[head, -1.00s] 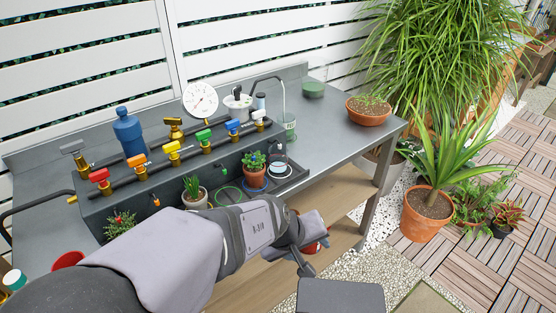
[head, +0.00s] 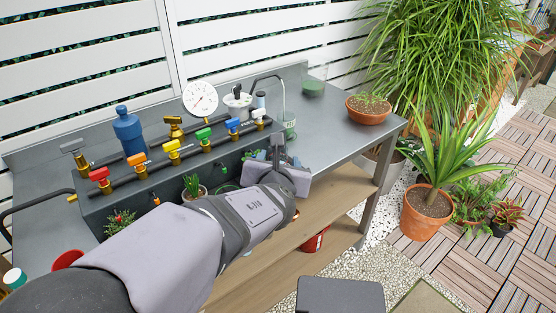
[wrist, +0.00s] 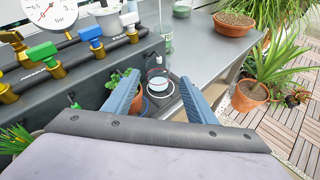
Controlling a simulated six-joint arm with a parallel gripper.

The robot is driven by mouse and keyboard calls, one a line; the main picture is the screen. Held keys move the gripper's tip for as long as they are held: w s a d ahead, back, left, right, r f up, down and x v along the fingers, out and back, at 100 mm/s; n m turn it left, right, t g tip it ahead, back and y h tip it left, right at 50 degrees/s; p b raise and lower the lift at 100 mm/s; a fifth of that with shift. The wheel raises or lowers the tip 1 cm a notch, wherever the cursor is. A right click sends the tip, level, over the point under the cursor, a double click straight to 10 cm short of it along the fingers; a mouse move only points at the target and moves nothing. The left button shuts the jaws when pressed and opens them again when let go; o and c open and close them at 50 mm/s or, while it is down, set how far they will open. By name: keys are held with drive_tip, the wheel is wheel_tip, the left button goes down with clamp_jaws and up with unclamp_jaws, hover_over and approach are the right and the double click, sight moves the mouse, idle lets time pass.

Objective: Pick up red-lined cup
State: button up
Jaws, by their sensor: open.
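A small clear cup (wrist: 158,82) with pale contents stands inside a white ring on the bench ledge in the wrist view. A faint reddish mark shows on it, though it is too small to read surely as a red line. My gripper (wrist: 159,77) is open and empty. Its two blue-grey fingers point toward the cup, which shows in the gap between them, a little beyond the tips. In the head view my gripper (head: 281,160) is over the right end of the ledge and hides this cup.
A potted plant (wrist: 130,92) stands close by the left finger. A clear cup with a green mark (head: 287,125) stands behind. Valves with coloured handles (head: 172,148) line the pipe to the left. A terracotta bowl (head: 369,109) sits at the right; the bench top before it is clear.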

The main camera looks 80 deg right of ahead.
drive_tip(key=shift+w+r+n, duration=0.1)
drive_tip(key=shift+n, duration=1)
drive_tip(key=shift+f+b+x, duration=0.15)
drive_tip(key=shift+b+x, duration=0.35)
drive_tip(key=shift+x, duration=1.05)
drive_tip(key=shift+f+b+x, duration=0.15)
drive_tip(key=shift+b+x, duration=0.3)
drive_tip(key=shift+x, duration=1.15)
drive_tip(key=shift+w+d+f, duration=0.15)
drive_tip(key=shift+w+d, duration=0.05)
drive_tip(key=shift+d, duration=0.2)
drive_tip(key=c, duration=0.8)
